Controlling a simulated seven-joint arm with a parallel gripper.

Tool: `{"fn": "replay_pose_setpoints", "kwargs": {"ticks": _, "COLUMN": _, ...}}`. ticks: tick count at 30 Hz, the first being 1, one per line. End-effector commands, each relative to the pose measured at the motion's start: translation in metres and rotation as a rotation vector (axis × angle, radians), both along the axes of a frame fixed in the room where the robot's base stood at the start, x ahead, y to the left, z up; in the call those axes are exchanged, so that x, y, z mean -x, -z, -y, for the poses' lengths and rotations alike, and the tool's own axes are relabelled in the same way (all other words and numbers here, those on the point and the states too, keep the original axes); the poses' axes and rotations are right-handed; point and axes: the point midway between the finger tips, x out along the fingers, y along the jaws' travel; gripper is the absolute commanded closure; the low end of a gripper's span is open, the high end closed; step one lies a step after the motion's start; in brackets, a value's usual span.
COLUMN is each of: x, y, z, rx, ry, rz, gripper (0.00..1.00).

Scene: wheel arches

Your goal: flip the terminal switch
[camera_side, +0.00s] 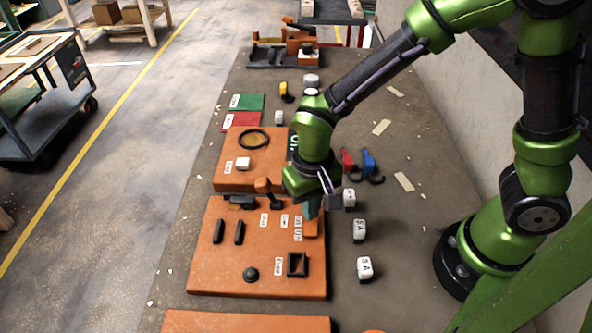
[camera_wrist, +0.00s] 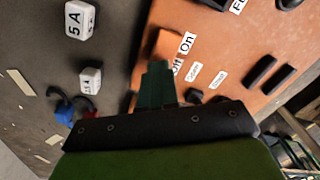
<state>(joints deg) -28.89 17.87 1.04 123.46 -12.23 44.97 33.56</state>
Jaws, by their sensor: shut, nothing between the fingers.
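An orange block (camera_side: 311,226), which looks like the switch, sits at the right edge of the near orange board (camera_side: 225,270), beside On and Off labels (camera_side: 298,222). In the wrist view the orange block (camera_wrist: 170,45) lies just beyond my fingertips, with the On label (camera_wrist: 187,43) beside it. My gripper (camera_side: 309,211) points down at this block, its fingers closed together and empty. In the wrist view the green fingers (camera_wrist: 157,80) overlap the block's near end. I cannot tell whether they touch it, or which way it is set.
White fuse-like cubes (camera_side: 364,268) marked with amps stand right of the board. A black-based lever (camera_side: 265,188) is left of my gripper. Red (camera_side: 347,162) and blue (camera_side: 368,162) clips lie behind it. A second orange board (camera_side: 225,176) lies farther back. The right tabletop is mostly free.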

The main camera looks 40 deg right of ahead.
Motion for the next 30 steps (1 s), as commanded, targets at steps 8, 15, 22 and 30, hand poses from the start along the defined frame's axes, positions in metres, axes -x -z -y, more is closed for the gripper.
{"fn": "replay_pose_setpoints", "kwargs": {"ticks": 8, "x": 0.001, "y": 0.005, "z": 0.0, "rx": 0.0, "ry": 0.001, "rz": -0.002, "gripper": 1.0}}
{"fn": "replay_pose_setpoints", "kwargs": {"ticks": 15, "x": 0.0, "y": 0.003, "z": 0.0, "rx": -0.001, "ry": 0.0, "rz": 0.0, "gripper": 1.0}}
{"fn": "replay_pose_setpoints", "kwargs": {"ticks": 22, "x": 0.0, "y": -0.016, "z": -0.001, "rx": -0.001, "ry": 0.001, "rz": 0.002, "gripper": 1.0}}
{"fn": "replay_pose_setpoints", "kwargs": {"ticks": 30, "x": 0.0, "y": -0.038, "z": 0.0, "rx": -0.001, "ry": 0.0, "rz": 0.002, "gripper": 1.0}}
